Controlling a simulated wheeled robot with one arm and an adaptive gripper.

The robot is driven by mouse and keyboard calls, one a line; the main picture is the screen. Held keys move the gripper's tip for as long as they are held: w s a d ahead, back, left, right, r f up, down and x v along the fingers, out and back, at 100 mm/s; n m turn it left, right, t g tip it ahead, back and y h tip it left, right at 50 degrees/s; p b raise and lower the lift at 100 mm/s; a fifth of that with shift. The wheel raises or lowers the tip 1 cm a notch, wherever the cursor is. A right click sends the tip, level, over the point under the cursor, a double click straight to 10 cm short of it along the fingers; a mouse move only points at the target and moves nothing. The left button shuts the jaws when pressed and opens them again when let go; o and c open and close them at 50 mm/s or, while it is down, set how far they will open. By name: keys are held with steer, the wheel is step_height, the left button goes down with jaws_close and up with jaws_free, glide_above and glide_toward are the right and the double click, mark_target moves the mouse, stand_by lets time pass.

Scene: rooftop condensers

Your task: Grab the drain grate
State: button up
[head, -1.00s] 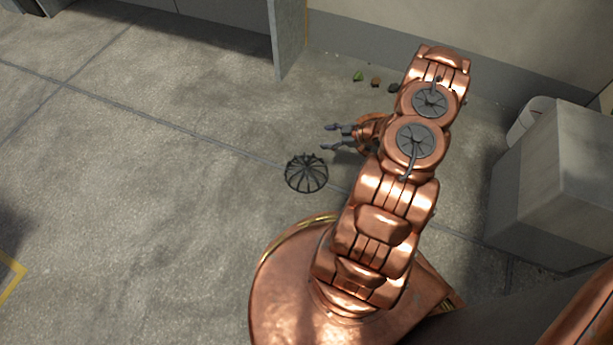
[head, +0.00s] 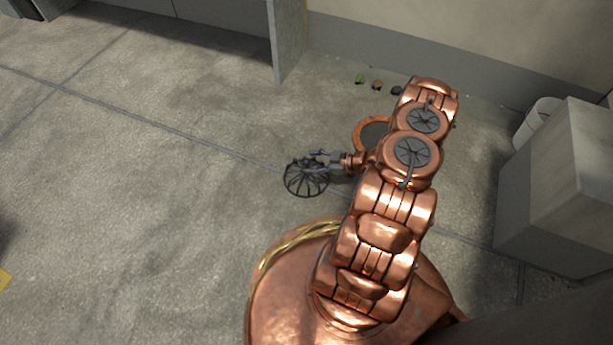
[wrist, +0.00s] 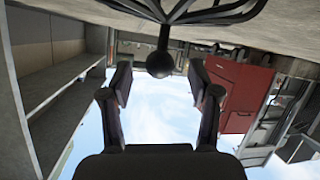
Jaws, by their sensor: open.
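The drain grate (head: 306,180) is a dark, round, domed grate with curved ribs on the concrete floor, left of my arm. In the head view my gripper (head: 318,158) reaches in from the right and overlaps the grate's upper right part. In the wrist view the two fingers of my gripper (wrist: 159,85) are spread apart. The grate's ribs (wrist: 205,12) show at the top of that view, with a dark round knob (wrist: 160,63) hanging between the fingertips. I cannot tell whether either finger touches it.
A grey box (head: 560,190) and a white bucket (head: 537,122) stand at the right. A green leaf and small dark bits (head: 377,85) lie near the wall. A grey upright panel (head: 287,40) stands at the back. The floor left of the grate is clear.

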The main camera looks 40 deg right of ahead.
steer(key=shift+b+x, duration=0.4)
steer(key=shift+x, duration=1)
steer(key=shift+f, duration=0.1)
steer(key=shift+c, duration=0.3)
jaws_close()
